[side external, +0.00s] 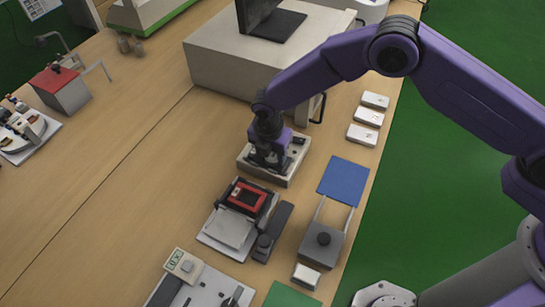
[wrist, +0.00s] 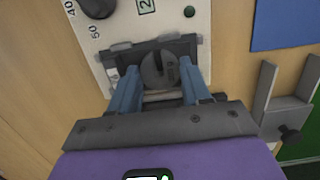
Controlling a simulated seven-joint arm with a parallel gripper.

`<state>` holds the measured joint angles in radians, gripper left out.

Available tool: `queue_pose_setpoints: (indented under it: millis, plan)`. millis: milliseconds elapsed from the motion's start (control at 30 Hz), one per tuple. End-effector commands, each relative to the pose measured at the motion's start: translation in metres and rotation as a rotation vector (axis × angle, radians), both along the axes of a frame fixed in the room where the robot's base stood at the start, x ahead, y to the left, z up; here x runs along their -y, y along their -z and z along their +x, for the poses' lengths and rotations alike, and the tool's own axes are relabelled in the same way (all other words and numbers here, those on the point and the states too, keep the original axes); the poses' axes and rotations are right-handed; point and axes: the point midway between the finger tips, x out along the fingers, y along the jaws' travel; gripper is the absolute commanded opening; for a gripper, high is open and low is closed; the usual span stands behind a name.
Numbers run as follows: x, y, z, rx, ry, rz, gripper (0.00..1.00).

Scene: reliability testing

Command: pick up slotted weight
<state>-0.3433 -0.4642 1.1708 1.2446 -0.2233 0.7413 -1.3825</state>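The slotted weight (wrist: 158,70) is a round grey disc with a dark slot, seen in the wrist view. It sits against a dark holder (wrist: 118,56) on an off-white instrument box. My gripper (wrist: 160,72) has its two blue fingers on either side of the weight, with what look like narrow gaps. The fingers appear open, and contact with the weight is not clear. In the side view my gripper (side external: 268,160) is down over the off-white box (side external: 284,178) and hides the weight.
A blue mat (side external: 344,181) and a grey block with prongs (side external: 322,243) lie to the right. A device with a red frame (side external: 247,197) stands in front. A large beige cabinet (side external: 225,65) stands close behind. Bare wood lies to the left.

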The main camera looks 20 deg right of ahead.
Motion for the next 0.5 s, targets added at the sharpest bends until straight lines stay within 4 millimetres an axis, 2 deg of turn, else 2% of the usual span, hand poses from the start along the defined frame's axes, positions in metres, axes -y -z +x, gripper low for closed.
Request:
queue_pose_setpoints:
  millis: [33, 67, 367, 500]
  plan:
    - [-0.0001, -0.0001, -0.0001, 0.000, 0.000, 0.000, 0.15]
    - [-0.0001, -0.0001, -0.0001, 0.000, 0.000, 0.000, 0.10]
    - [-0.0005, -0.0019, 0.0001, 0.001, 0.000, 0.001, 0.10]
    - [-0.0007, -0.0091, 0.0004, 0.001, -0.001, 0.001, 0.10]
